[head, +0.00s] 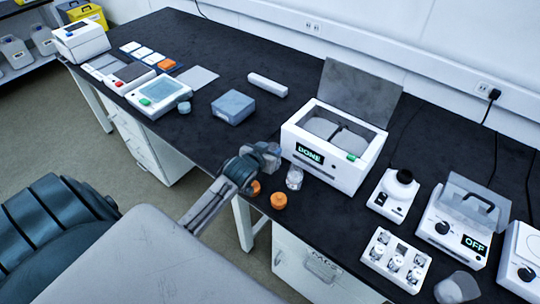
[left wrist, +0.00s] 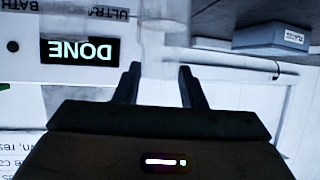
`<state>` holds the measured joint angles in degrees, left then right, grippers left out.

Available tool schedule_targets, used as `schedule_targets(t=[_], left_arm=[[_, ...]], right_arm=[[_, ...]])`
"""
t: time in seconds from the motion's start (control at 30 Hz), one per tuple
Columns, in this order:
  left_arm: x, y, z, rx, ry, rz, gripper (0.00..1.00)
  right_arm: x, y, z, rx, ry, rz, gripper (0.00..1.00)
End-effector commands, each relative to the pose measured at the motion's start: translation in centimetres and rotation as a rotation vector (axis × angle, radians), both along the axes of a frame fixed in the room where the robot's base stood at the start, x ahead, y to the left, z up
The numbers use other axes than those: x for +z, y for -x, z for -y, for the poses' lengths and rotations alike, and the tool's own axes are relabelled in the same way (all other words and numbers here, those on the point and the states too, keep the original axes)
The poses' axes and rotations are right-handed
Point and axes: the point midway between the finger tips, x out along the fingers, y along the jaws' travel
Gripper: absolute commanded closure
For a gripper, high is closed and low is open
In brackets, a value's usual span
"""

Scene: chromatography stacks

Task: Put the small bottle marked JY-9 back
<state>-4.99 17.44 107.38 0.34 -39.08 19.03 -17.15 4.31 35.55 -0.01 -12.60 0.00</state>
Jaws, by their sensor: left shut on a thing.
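My left gripper (head: 272,153) is over the bench, just left of the white bath box. In the left wrist view its two dark fingers (left wrist: 160,85) are shut on a clear small bottle (left wrist: 163,45), held off to the front of the bath. That view is upside down and I can read no mark on the bottle. A clear glass bottle (head: 294,178) also shows right of the gripper in the head view; I cannot tell whether it is the held one. A white rack (head: 372,248) with several small bottles stands at the lower right. My right gripper is not clearly seen.
The bath (head: 340,178) reads DONE, its grey lid (head: 360,92) raised. Two orange caps (head: 278,201) (head: 254,188) lie near the bench edge. A blue-grey box (head: 233,107) stands behind left. A white device (head: 394,195) and one reading OFF (head: 450,232) stand right.

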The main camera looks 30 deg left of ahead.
Motion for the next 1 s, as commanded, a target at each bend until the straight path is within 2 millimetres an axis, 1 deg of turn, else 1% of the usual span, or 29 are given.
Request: schedule_targets(t=[0.03, 0.1, 0.2, 0.57, 0.6, 0.67, 0.7, 1.0], left_arm=[[-0.9, 0.1, 0.0, 0.001, 0.002, -0.004, 1.00], [-1.9, 0.0, 0.0, 0.001, 0.002, -0.004, 1.00], [-2.7, 0.0, 0.0, 0.000, 0.001, -0.002, 1.00], [-3.1, 0.0, 0.0, -0.001, 0.000, 0.000, 1.00], [-3.2, 0.0, 0.0, -0.001, 0.001, -0.001, 0.61], [-3.2, 0.0, 0.0, -0.001, 0.000, 0.000, 0.49], [-3.2, 0.0, 0.0, 0.000, 0.000, -0.001, 0.42], [-3.0, 0.0, 0.0, 0.000, 0.000, -0.001, 0.41]], right_arm=[[0.3, 0.0, -0.3, -0.001, -0.003, 0.000, 1.00], [0.5, 0.0, -0.4, -0.001, -0.005, 0.000, 1.00], [0.6, 0.1, -0.4, -0.002, -0.004, -0.001, 1.00], [0.5, 0.1, 0.5, 0.001, 0.005, -0.001, 1.00], [0.5, 0.1, 0.6, 0.002, 0.006, -0.001, 1.00], [0.5, 0.1, 0.7, 0.002, 0.007, -0.001, 1.00], [0.5, 0.1, 0.7, 0.002, 0.008, -0.001, 1.00], [0.6, 0.1, 0.8, 0.002, 0.008, -0.002, 1.00]])
